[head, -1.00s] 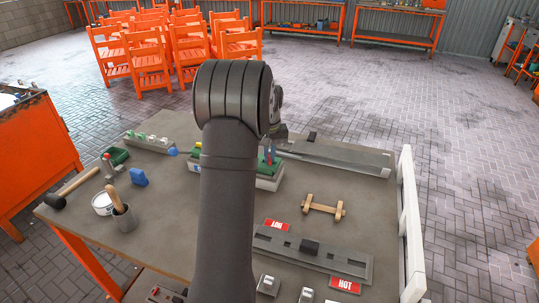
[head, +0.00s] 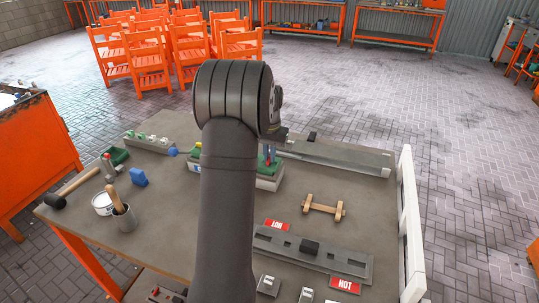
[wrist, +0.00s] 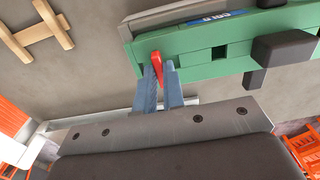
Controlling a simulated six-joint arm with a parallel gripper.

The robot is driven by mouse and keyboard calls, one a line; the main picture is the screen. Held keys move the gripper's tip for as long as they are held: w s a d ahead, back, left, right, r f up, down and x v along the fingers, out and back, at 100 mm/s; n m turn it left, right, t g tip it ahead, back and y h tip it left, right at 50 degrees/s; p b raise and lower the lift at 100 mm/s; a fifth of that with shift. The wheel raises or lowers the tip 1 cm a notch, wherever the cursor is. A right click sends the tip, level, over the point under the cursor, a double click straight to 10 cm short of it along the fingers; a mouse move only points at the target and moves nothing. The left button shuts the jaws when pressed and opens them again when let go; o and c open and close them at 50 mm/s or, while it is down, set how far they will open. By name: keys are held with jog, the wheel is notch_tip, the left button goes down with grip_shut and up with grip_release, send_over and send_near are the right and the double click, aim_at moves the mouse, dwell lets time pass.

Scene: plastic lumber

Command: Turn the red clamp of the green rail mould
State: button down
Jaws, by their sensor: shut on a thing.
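The green rail mould (wrist: 215,45) lies across the upper right of the wrist view, with a blue label on its side. In the head view it (head: 268,170) is on the workbench, mostly hidden behind my arm. Its red clamp (wrist: 157,66) shows near the mould's left end in the wrist view, as a short lever. My gripper (wrist: 159,76) has its two bluish fingers on either side of the clamp and is shut on it. In the head view the gripper (head: 268,155) is small and partly hidden by my wrist.
A wooden handle piece (head: 323,207) lies right of the mould. A grey slotted plate (head: 290,248) with red labels lies nearer. A white rail (head: 408,225) edges the bench's right side.

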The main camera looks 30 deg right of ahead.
jog(key=c, duration=1.5)
grip_release()
notch_tip(320, 180, up, 18)
jog(key=shift+f, duration=0.25)
jog(key=shift+f, duration=0.1)
notch_tip(320, 180, down, 17)
jog(key=shift+f, duration=0.15)
